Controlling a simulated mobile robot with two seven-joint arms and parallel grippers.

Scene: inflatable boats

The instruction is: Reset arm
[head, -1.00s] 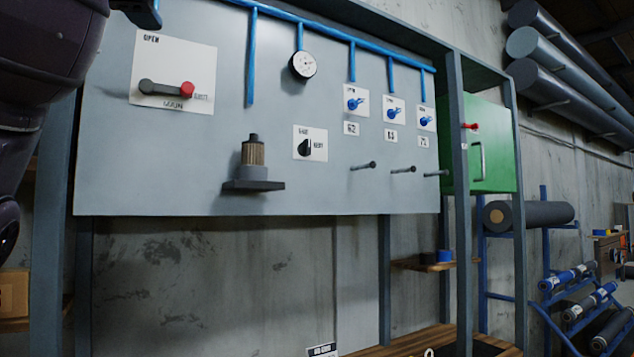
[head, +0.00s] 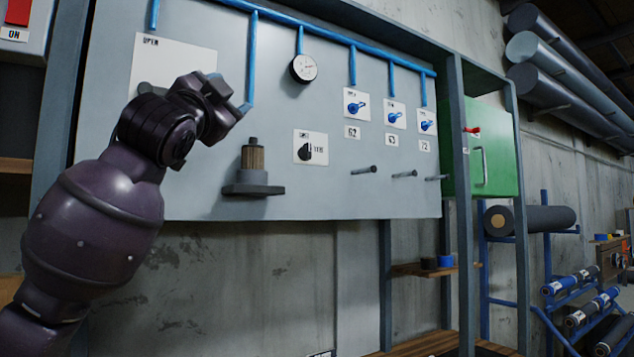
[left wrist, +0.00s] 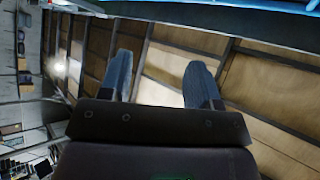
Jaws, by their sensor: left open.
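My left arm comes in from the lower left of the head view and rises in front of the grey wall panel (head: 300,190). Its wrist covers the white main-valve plate (head: 178,62), and the red-tipped lever there is hidden. The fingers cannot be made out clearly in the head view. In the left wrist view my left gripper (left wrist: 160,80) has its two fingers well apart with nothing between them. It is open and empty, with wooden boards and dark beams beyond. My right gripper is in neither current view.
The panel carries a gauge (head: 303,67), a filter on a bracket (head: 252,160), a black knob (head: 306,151), blue valves (head: 355,107) and pegs (head: 364,170). A green cabinet (head: 490,150) stands right. A blue pipe (head: 252,60) runs close to my left wrist.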

